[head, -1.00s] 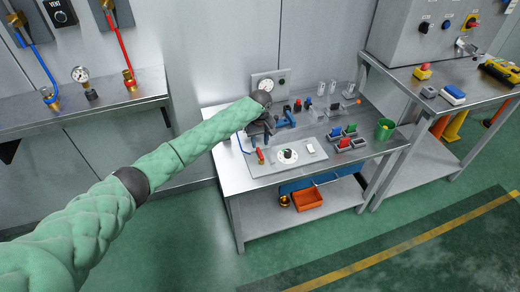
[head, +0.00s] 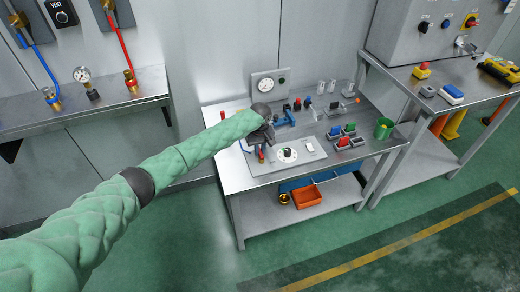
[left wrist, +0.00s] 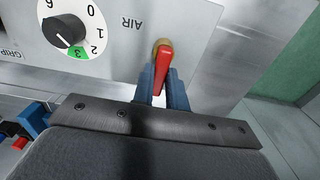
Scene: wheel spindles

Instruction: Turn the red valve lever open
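The red valve lever (left wrist: 164,72) shows in the left wrist view on a brass fitting at the edge of a light panel, beside the word AIR. My left gripper (left wrist: 162,84) has its two blue fingers close on either side of the lever, with no clear gap beside it, so it looks shut on the lever. In the head view, the left gripper (head: 263,140) hangs over the front left of the panel (head: 278,166). The red lever (head: 261,157) shows just below it, partly hidden. My right gripper is not in view.
A dial (left wrist: 66,28) with numbers is next to the lever on the panel. A second table with a control box stands at the right.

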